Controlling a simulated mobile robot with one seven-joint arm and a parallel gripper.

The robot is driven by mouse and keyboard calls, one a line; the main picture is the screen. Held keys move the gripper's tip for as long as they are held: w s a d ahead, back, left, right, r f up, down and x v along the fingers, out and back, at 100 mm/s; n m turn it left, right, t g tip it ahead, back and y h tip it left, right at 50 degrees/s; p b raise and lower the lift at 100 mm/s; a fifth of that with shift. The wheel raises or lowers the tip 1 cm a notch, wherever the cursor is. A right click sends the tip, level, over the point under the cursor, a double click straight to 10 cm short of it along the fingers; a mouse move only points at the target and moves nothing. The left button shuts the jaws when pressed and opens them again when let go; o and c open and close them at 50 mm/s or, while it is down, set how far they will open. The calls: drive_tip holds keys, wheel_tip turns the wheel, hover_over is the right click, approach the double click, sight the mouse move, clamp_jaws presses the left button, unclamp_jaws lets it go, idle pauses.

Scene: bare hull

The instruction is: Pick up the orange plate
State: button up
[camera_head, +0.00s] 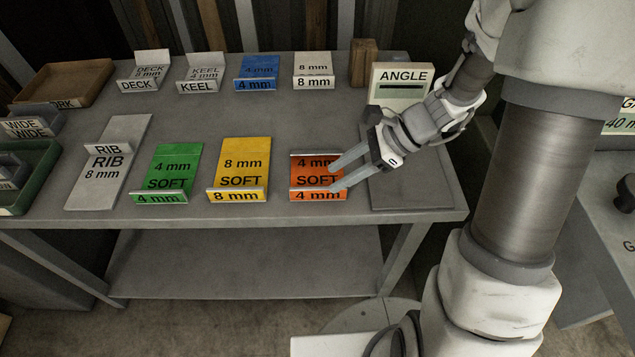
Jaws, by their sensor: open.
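The orange plate (317,172) lies on the grey table, toward its front right. It reads "4 mm SOFT", with another "4 mm" on its front lip. My gripper (332,179) is open, its two pale fingers reaching in from the right, with the tips over the plate's right part. The fingers cover a bit of its right side. I cannot tell whether the fingertips touch the plate or hover above it.
A yellow plate (240,165) and a green plate (170,170) lie to the left. A dark grey panel (412,190) lies to the right, below the "ANGLE" box (402,80). Blue (258,68) and white (314,66) plates stand behind. The table's front edge is close.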

sight(318, 188)
drive_tip(key=b+x, duration=0.1)
drive_tip(key=x, duration=0.5)
drive_tip(key=shift+a+f, duration=0.15)
drive_tip(key=shift+f, duration=0.3)
clamp_jaws()
drive_tip(key=shift+w+r, duration=0.1)
idle(0.9)
